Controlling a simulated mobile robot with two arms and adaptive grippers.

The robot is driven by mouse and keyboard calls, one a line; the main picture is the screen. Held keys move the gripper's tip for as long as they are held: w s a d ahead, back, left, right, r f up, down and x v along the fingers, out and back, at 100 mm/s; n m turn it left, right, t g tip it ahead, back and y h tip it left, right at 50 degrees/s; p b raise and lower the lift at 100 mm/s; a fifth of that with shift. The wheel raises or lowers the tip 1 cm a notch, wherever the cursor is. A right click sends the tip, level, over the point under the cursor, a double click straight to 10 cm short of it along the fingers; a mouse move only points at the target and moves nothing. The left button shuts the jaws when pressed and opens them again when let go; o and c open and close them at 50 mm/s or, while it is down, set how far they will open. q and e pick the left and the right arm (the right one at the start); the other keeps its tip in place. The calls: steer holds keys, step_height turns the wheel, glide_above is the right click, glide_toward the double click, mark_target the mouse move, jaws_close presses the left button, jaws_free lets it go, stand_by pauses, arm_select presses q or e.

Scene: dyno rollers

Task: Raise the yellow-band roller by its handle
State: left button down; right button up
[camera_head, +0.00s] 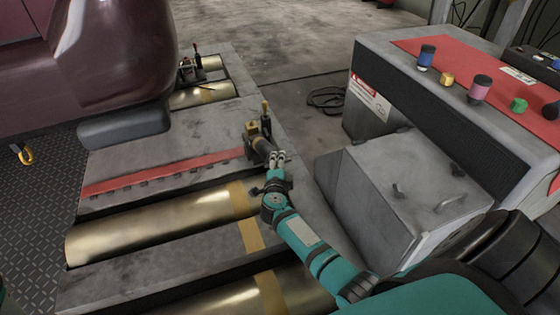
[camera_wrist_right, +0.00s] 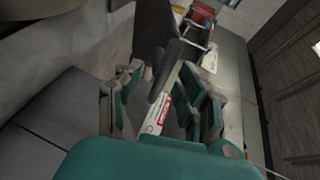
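A gold roller (camera_head: 150,228) with a yellow band (camera_head: 239,199) lies in the platform, and a second gold roller with a yellow band (camera_head: 270,293) shows at the bottom edge. A dark handle (camera_head: 262,146) with a yellow block (camera_head: 251,128) and an upright yellow-tipped lever (camera_head: 265,108) stands at the platform's right side. My right gripper (camera_head: 278,158) is at the handle's near end. In the right wrist view, its fingers (camera_wrist_right: 164,98) are spread with a dark bar (camera_wrist_right: 172,68) between and beyond them; contact is unclear. My left gripper is out of view.
A grey cabinet (camera_head: 400,190) stands close right of my right arm. Behind it, a console with a red mat (camera_head: 440,47) carries several small coloured items. A maroon vehicle body (camera_head: 100,70) overhangs the platform at left. A red strip (camera_head: 160,173) crosses the platform. A black cable (camera_head: 327,99) lies on the floor.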

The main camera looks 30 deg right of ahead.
steer(key=c, duration=0.5)
steer(key=shift+w, duration=0.1)
jaws_close()
steer(key=shift+a+r, duration=0.1)
steer(key=shift+r, duration=0.05)
